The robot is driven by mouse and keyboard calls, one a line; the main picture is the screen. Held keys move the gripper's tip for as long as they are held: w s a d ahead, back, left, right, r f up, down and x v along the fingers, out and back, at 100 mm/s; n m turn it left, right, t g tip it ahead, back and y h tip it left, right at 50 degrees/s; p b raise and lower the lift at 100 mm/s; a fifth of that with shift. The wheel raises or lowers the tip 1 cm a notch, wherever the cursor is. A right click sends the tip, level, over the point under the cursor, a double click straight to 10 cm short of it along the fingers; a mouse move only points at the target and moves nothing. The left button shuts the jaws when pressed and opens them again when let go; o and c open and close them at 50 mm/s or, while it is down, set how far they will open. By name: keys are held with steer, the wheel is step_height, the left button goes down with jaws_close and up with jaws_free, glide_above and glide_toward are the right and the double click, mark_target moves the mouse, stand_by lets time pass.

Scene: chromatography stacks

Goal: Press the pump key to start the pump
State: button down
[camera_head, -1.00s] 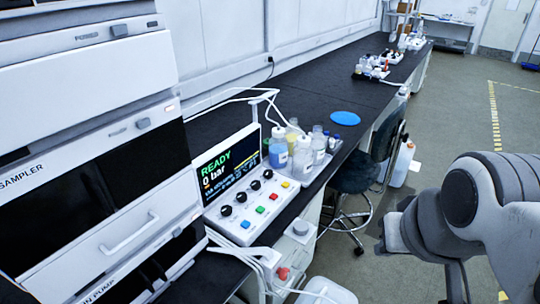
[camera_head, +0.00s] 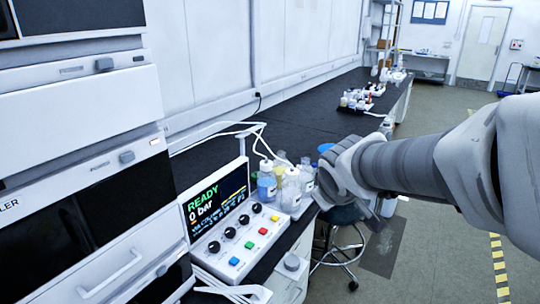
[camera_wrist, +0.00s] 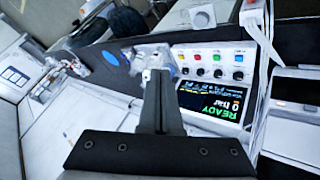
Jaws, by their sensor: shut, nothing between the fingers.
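A white control panel (camera_head: 225,262) stands on the black bench beside the instrument stack. Its screen (camera_head: 205,208) reads READY and 0 bar. Its sloping face has a row of black knobs and a row of coloured keys: blue (camera_head: 234,261), green (camera_head: 249,245), red (camera_head: 263,231) and yellow (camera_head: 275,218). Key labels are too small to read, so I cannot tell which is the pump key. The panel also shows in the wrist view (camera_wrist: 210,65), right of the fingertips. My gripper (camera_wrist: 158,72) is shut and empty, apart from the keys. In the head view my arm hides the fingers.
Reagent bottles (camera_head: 266,180) with tubing stand just behind the panel, close to my arm. The instrument stack (camera_head: 85,200) rises at the left. A stool (camera_head: 345,215) stands by the bench. Floor on the right is clear.

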steer(key=w+a+f+n+y+b, duration=0.1)
steer(key=w+a+f+n+y, duration=0.3)
steer(key=w+a+f, duration=0.5)
steer(key=n+g+y+b, duration=0.1)
steer(key=n+y, duration=0.2)
steer(key=n, duration=0.3)
glide_above(237, 262)
step_height(237, 262, down, 11)
step_height(237, 262, down, 9)
steer(key=b, duration=0.8)
steer(key=shift+r+b, duration=0.2)
steer(key=shift+b, duration=0.15)
steer(key=shift+f+b, duration=0.35)
steer(key=shift+f, duration=0.05)
